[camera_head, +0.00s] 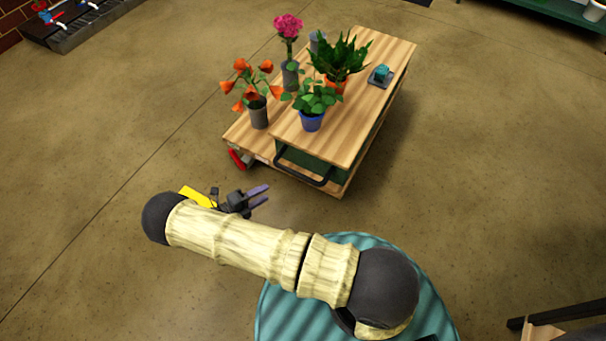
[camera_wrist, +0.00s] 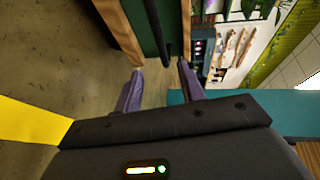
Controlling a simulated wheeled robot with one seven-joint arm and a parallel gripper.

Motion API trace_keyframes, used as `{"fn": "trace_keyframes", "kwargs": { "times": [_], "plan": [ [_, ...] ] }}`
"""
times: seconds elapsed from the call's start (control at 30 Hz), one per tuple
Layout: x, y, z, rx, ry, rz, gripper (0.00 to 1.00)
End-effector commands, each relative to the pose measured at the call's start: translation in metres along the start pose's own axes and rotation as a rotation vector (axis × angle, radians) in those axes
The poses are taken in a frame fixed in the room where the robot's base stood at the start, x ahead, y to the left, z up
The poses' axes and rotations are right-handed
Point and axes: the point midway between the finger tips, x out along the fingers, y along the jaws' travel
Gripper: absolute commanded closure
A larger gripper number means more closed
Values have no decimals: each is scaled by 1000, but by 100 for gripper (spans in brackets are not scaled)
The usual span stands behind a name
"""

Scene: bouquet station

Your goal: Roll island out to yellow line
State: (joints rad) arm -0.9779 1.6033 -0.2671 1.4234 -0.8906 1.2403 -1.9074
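The island (camera_head: 375,65) is a wooden-topped cart with a green body, standing in the middle of the floor in the head view. A black bar handle (camera_head: 305,172) is on its near end; it also shows upright in the wrist view (camera_wrist: 159,30). My gripper (camera_head: 267,194) is open and empty, just short of the handle and to its left. In the wrist view its purple fingers (camera_wrist: 160,78) are apart, with the handle ahead between them.
Orange flowers (camera_head: 258,112), pink flowers (camera_head: 290,75), a blue-potted plant (camera_head: 312,121), an orange-potted plant (camera_head: 337,85) and a small teal item (camera_head: 382,74) stand on the island. A red part (camera_head: 237,159) shows low at its near left corner. Floor around is mostly clear.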

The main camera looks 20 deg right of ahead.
Motion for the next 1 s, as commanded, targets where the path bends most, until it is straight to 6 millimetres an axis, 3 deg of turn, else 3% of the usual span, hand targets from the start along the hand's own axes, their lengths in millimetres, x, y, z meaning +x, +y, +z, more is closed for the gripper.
{"fn": "trace_keyframes", "kwargs": {
  "times": [0.17, 0.37, 1.0],
  "plan": [
    [4, 0, 0, 1, 2, 0, 60],
    [26, 2, 0, 0, 3, 0, 60],
    [139, 4, 0, 3, 3, 2, 60]
  ]
}}
